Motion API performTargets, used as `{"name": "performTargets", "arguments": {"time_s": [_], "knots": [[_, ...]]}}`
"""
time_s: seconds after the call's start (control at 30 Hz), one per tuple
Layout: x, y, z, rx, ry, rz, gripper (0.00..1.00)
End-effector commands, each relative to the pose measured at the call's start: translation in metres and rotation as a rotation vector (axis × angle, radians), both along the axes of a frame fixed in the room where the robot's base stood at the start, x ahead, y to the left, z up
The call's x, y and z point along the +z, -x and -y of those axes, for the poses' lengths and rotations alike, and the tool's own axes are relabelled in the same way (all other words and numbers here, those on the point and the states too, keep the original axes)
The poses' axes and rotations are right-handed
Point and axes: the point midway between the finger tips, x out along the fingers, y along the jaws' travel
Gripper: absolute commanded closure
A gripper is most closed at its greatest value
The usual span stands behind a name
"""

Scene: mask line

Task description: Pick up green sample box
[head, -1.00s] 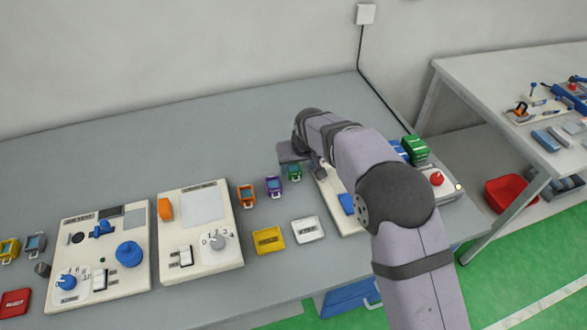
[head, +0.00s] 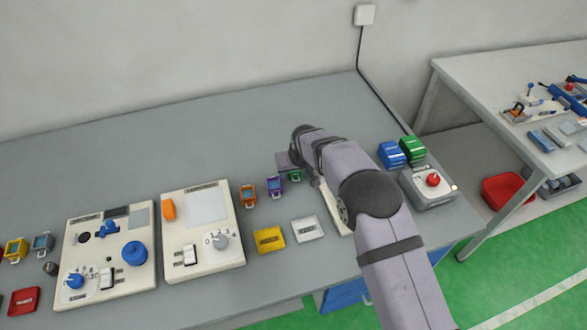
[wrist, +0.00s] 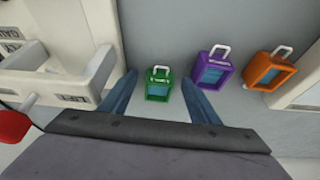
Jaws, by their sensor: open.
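The green sample box (wrist: 158,85) is small, with a light handle and a bluish window. In the wrist view it sits on the grey bench between the two fingers of my gripper (wrist: 160,95), which are open and apart from it on both sides. In the head view the green sample box (head: 296,175) is partly hidden by my gripper (head: 286,162), which is over it; the fingertips cannot be made out there.
A purple box (head: 274,186) and an orange box (head: 248,195) stand to the left. A white device (wrist: 60,75) is close beside the left finger in the wrist view. Yellow (head: 269,239) and white (head: 307,229) trays lie nearer the front edge.

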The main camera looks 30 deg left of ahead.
Motion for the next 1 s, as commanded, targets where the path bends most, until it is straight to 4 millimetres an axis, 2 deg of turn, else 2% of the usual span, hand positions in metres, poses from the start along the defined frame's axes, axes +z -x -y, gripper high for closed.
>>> {"name": "performTargets", "arguments": {"time_s": [0.2, 0.4, 0.47, 0.77, 1.0], "knots": [[0.0, 0.0, 0.0, 0.0, 0.0, 0.0, 0.44], [0.0, 0.0, 0.0, 0.0, 0.0, 0.0, 0.88], [0.0, 0.0, 0.0, 0.0, -0.001, 0.001, 0.92], [0.004, -0.001, -0.001, 0.0, -0.001, 0.002, 0.92], [0.031, -0.001, -0.001, 0.0, -0.003, 0.004, 0.92]]}}
